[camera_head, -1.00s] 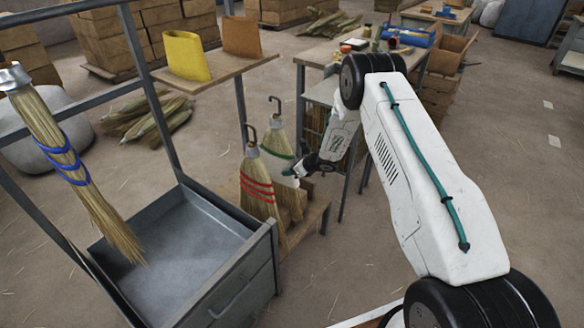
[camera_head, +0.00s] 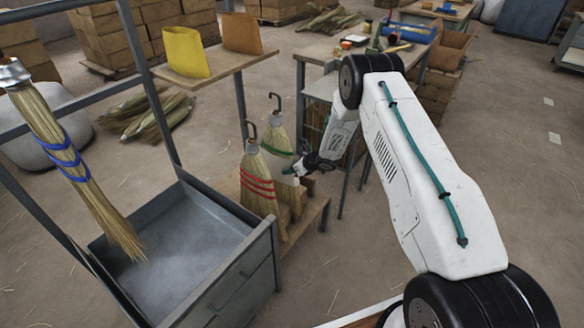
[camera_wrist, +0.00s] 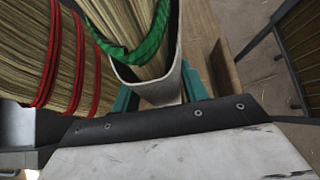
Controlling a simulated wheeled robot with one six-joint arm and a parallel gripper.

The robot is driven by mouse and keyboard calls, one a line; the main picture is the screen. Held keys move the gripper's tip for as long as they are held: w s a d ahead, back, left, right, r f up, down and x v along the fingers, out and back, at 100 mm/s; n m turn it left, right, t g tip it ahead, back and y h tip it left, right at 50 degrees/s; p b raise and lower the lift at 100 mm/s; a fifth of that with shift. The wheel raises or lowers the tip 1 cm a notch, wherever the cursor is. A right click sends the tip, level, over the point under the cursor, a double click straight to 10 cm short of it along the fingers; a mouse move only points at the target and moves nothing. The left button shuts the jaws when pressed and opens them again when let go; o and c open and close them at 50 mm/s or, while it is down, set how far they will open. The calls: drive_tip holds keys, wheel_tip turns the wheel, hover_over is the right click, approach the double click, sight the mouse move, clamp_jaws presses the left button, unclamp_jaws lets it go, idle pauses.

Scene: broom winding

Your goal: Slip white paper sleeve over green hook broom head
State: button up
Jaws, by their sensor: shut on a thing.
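The broom with the green band (camera_head: 276,149) and a hook on top stands upright behind the red-banded broom (camera_head: 258,185). The band's left end lies outside the rim. My gripper (camera_head: 302,168) is shut on the sleeve's near wall. The sleeve's lower end is hidden.
The red-banded broom stands close on the left. A grey metal bin (camera_head: 165,240) and a hanging blue-banded broom (camera_head: 75,165) are farther left. A wooden shelf holds yellow (camera_head: 186,53) and brown (camera_head: 242,33) sleeves. A workbench (camera_head: 330,52) stands behind my arm.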

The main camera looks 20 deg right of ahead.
drive_tip(key=shift+f, duration=0.35)
drive_tip(key=o, duration=0.9)
drive_tip(key=shift+o, duration=0.2)
